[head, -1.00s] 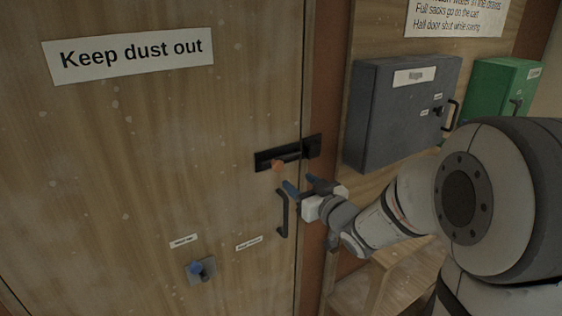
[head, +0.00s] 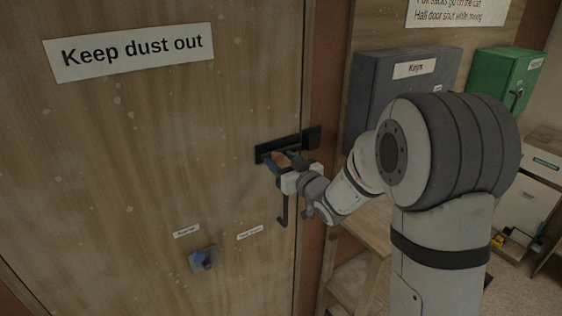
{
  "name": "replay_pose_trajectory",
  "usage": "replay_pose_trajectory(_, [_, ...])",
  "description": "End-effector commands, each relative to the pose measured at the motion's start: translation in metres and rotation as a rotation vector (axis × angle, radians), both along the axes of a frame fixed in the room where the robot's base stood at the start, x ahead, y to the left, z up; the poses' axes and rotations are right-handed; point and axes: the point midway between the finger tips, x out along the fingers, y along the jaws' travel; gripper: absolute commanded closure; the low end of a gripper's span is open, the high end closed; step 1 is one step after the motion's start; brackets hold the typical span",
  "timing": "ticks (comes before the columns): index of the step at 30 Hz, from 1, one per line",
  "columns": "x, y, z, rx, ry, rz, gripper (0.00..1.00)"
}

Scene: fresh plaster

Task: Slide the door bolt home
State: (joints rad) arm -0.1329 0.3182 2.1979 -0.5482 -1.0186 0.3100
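The door bolt (head: 264,153) is a black bar on a dark plate, at the right edge of the wooden door (head: 150,130). Its orange-brown knob (head: 280,157) shows towards the left part of the plate. A black keeper (head: 312,137) sits on the frame to the right. My gripper (head: 283,160) is at the bolt with its blue fingers apart, one on each side of the knob. I see no clear contact between fingers and knob. The gripper body hides part of the bolt's lower edge and the top of the door handle.
The black door handle (head: 284,212) hangs just below my gripper. A blue turn knob (head: 198,257) on a grey plate is lower left. A grey key cabinet (head: 375,80) and a green box (head: 495,80) are on the wall to the right. A wooden bench (head: 350,250) stands below.

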Motion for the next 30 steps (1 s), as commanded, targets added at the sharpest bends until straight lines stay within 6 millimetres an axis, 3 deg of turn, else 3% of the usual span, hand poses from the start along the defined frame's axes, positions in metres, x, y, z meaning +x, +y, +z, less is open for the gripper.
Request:
replay_pose_trajectory(18, [-0.001,0.001,0.000,0.000,0.000,0.002,1.00])
replay_pose_trajectory(30, [0.002,0.010,-0.003,0.000,-0.002,0.033,1.00])
